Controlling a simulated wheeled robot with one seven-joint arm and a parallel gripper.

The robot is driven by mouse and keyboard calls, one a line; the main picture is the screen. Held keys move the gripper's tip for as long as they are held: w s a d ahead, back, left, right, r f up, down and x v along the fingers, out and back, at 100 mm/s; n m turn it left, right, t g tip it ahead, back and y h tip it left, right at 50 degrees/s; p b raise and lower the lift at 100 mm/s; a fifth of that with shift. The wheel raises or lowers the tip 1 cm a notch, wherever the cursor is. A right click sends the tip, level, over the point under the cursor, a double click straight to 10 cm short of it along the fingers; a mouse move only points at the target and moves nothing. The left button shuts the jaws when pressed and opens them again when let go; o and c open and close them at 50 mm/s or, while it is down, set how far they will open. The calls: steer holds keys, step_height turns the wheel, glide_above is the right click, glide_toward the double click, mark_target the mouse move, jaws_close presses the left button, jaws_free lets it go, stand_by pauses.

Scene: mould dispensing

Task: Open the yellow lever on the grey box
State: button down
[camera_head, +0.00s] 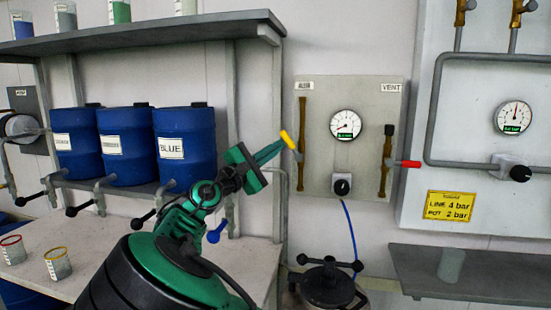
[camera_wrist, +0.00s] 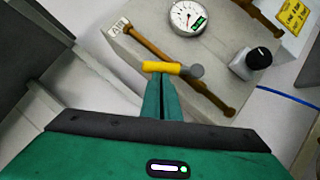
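The grey box (camera_head: 365,172) hangs on the wall with a round gauge, a black knob and a brass pipe at each side. The yellow lever (camera_head: 286,139) is at its left pipe and points up and left from a grey hub. In the wrist view the yellow lever (camera_wrist: 163,67) lies nearly level across the pipe. My gripper (camera_head: 281,145) has its green fingers close together, tips at the lever. In the wrist view my gripper (camera_wrist: 160,78) reaches the lever from below, with a thin dark line between the fingers. Whether the tips touch the lever is unclear.
A red lever (camera_head: 411,164) sticks out at the box's right pipe. A pot (camera_head: 327,285) with a black handle stands below, joined by a blue hose (camera_head: 350,232). Blue drums (camera_head: 185,147) stand on the left rack. A grey shelf (camera_head: 475,276) is at right.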

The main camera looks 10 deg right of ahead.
mark_target(285, 138)
steer(key=m, duration=0.1)
steer(key=d+r+m+g, duration=0.1)
steer(key=r+m+g, duration=0.1)
steer(key=shift+s+d+m+y, duration=0.25)
steer(key=shift+m+y, duration=0.05)
steer(key=shift+m, duration=0.1)
steer(key=shift+s+d+r+m+g+y, duration=0.15)
steer(key=shift+d+r+m+g+y, duration=0.15)
steer(key=shift+m, duration=0.4)
steer(key=shift+s+d+r+m+g+y, duration=0.2)
steer(key=shift+d+m+g+y, duration=0.15)
steer(key=shift+m, duration=0.35)
steer(key=shift+d, duration=0.1)
steer(key=shift+w, duration=0.1)
